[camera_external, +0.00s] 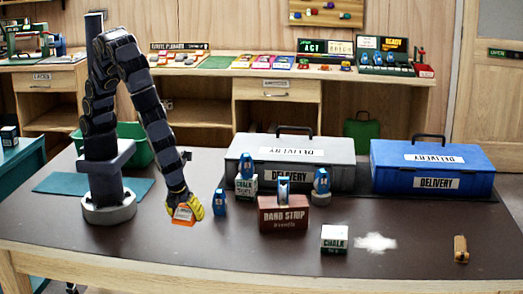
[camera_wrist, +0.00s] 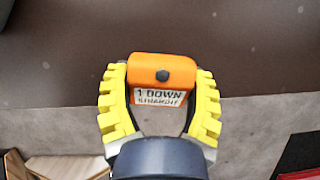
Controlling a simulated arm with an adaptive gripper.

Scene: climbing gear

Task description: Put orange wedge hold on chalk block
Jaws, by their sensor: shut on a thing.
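The orange wedge hold (camera_external: 183,214) is between the yellow fingers of my gripper (camera_external: 186,210), low over the left-middle of the brown table. I cannot tell if it touches the table. In the wrist view my gripper (camera_wrist: 160,95) is shut on the hold (camera_wrist: 162,70), with a finger on each side. A white label reading "1 DOWN STRAIGHT" faces the camera. A white and green chalk block (camera_external: 334,239) stands near the front, right of my gripper, its top bare. Another block marked chalk (camera_external: 246,187) stands farther back with a blue item on top.
A blue item (camera_external: 219,203) stands just right of my gripper. A brown "BAND STRIP" box (camera_external: 283,214) stands between my gripper and the front chalk block. White powder (camera_external: 375,242) and a small tan object (camera_external: 461,249) lie farther right. Grey (camera_external: 340,151) and blue (camera_external: 430,168) delivery cases are behind.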

